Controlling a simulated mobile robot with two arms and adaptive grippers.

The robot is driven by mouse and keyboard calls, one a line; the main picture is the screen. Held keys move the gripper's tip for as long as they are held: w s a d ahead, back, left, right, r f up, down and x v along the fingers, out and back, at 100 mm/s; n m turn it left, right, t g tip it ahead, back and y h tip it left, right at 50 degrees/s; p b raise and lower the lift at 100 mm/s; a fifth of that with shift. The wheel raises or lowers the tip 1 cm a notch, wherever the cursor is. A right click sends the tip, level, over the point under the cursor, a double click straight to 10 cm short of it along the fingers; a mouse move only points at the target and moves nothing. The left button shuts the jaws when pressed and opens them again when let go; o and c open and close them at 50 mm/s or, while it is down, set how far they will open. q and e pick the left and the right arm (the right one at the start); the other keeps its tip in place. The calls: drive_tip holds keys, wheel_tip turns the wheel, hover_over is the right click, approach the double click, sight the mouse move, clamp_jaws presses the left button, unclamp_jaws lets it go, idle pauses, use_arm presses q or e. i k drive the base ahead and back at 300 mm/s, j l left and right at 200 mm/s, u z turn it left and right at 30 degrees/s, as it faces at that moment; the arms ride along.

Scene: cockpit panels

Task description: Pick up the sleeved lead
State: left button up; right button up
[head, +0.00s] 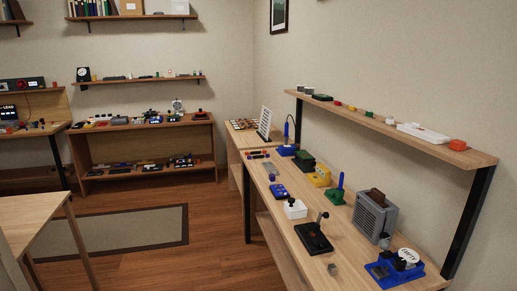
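I cannot pick out the sleeved lead with certainty at this distance. A dark panel with the white word "LEAD" (8,113) stands on the workbench (62,127) at the far left. Several small red, blue and dark items lie in front of it, too small to tell apart. Neither of my grippers shows in the head view.
A long wooden bench (352,262) on the right holds several devices, including a grey vented box (371,216) and a blue device (392,271). A wooden table (28,212) stands at the near left. Open floor (205,255) with a rug (120,232) lies between.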

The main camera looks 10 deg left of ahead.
sight(264, 151)
drive_tip(key=i+j+z, duration=0.3)
drive_tip(key=i+j, duration=1.95)
